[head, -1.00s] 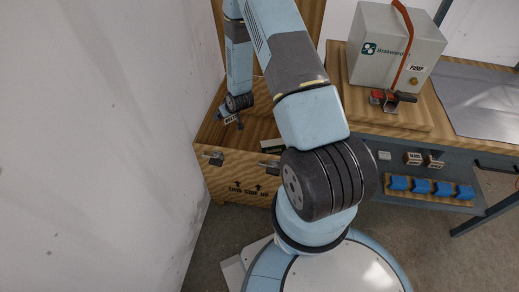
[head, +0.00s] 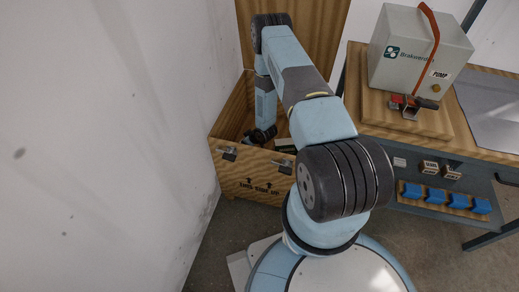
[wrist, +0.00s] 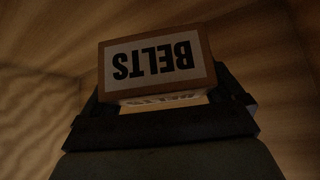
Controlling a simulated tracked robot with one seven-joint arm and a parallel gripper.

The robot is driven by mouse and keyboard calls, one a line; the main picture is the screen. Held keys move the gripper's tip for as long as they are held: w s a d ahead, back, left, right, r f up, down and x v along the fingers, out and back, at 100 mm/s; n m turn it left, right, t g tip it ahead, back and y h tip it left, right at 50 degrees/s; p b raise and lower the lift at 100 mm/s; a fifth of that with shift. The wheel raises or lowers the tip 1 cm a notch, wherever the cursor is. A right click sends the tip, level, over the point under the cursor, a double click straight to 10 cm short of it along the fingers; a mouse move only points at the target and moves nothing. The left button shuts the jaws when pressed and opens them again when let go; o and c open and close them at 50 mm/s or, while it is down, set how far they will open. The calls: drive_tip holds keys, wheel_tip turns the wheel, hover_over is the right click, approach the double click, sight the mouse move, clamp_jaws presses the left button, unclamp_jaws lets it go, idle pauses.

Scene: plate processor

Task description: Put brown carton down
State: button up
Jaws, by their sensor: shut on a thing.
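The brown carton (wrist: 155,62) fills the middle of the wrist view. Its white label reads BELTS, upside down. My gripper (wrist: 160,98) is shut on it, with dark jaws around its near end. In the head view my gripper (head: 260,137) is down inside the open wooden crate (head: 236,180), near its front wall. The carton cannot be made out in the head view. In the wrist view wooden surfaces surround the carton; I cannot tell whether it touches the crate's floor.
A green-and-white item (head: 285,145) sits in the crate right of my gripper. The crate's lid (head: 315,40) stands open behind. A workbench (head: 480,133) with a pump box (head: 415,50) and blue bins (head: 436,196) is to the right. A white wall (head: 100,150) is close on the left.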

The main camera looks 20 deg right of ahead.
drive_tip(key=shift+f, duration=4.15)
drive_tip(key=shift+f, duration=0.1)
drive_tip(key=o, duration=0.8)
